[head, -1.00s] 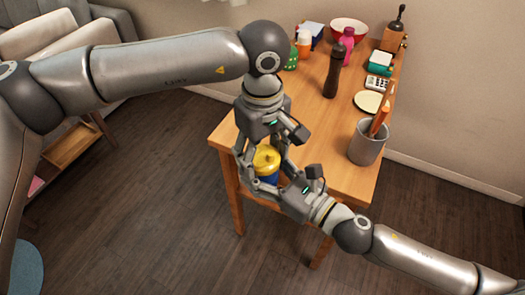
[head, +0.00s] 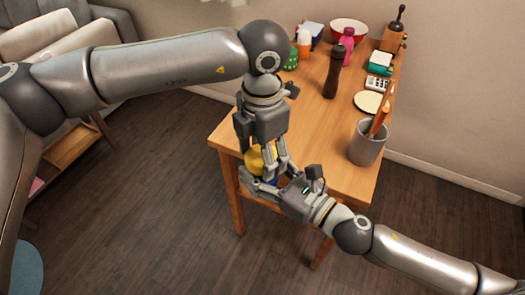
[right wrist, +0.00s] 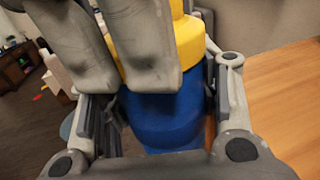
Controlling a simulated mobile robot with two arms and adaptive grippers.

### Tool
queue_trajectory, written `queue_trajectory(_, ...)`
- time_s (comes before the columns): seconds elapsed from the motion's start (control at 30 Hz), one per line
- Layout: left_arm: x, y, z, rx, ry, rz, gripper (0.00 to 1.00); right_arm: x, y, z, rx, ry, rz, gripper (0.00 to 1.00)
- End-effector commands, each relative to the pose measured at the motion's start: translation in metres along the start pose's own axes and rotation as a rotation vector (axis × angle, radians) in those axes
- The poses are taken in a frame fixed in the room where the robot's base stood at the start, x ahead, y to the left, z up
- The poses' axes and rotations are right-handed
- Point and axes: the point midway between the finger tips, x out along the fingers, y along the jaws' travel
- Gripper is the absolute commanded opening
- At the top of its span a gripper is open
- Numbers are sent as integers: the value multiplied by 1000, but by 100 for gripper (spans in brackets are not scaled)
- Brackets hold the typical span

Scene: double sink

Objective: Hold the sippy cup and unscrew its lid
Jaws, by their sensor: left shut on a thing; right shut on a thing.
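The sippy cup has a blue body (right wrist: 165,118) and a yellow lid (right wrist: 190,40) in the right wrist view. In the head view the yellow lid (head: 255,161) shows partly behind my left fingers, at the table's near edge. My left gripper (head: 267,166) comes from above and is shut on the lid; its fingers cover part of the lid and upper body in the right wrist view. My right gripper (head: 262,182) comes from the lower right and is shut around the blue body. The lid sits on the body; the cup's bottom is hidden.
On the wooden table (head: 310,110) stand a dark brown bottle (head: 332,76), a grey cup with orange utensils (head: 366,145), a cream plate (head: 369,102), a pink bottle (head: 347,40) and a red bowl (head: 349,27). The tabletop's middle is mostly clear.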

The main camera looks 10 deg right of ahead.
Motion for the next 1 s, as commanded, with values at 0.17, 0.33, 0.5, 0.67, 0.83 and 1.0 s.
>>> queue_trajectory(0.17,0,0,0,-275,-2,0,33,0,1,1,0,-2,3,0)
queue_trajectory(0.33,-1,1,0,-541,-2,-1,33,0,1,1,0,-2,3,0)
queue_trajectory(0.5,-1,1,0,-807,-3,-1,33,0,1,1,0,-2,3,0)
queue_trajectory(0.67,-1,1,0,-1026,-3,-1,33,0,1,1,0,-2,4,0)
queue_trajectory(0.83,-1,1,0,-1132,-4,-1,33,0,2,1,0,-2,4,0)
queue_trajectory(1.0,-1,1,0,-1132,-3,-1,33,0,2,1,1,-2,4,0)
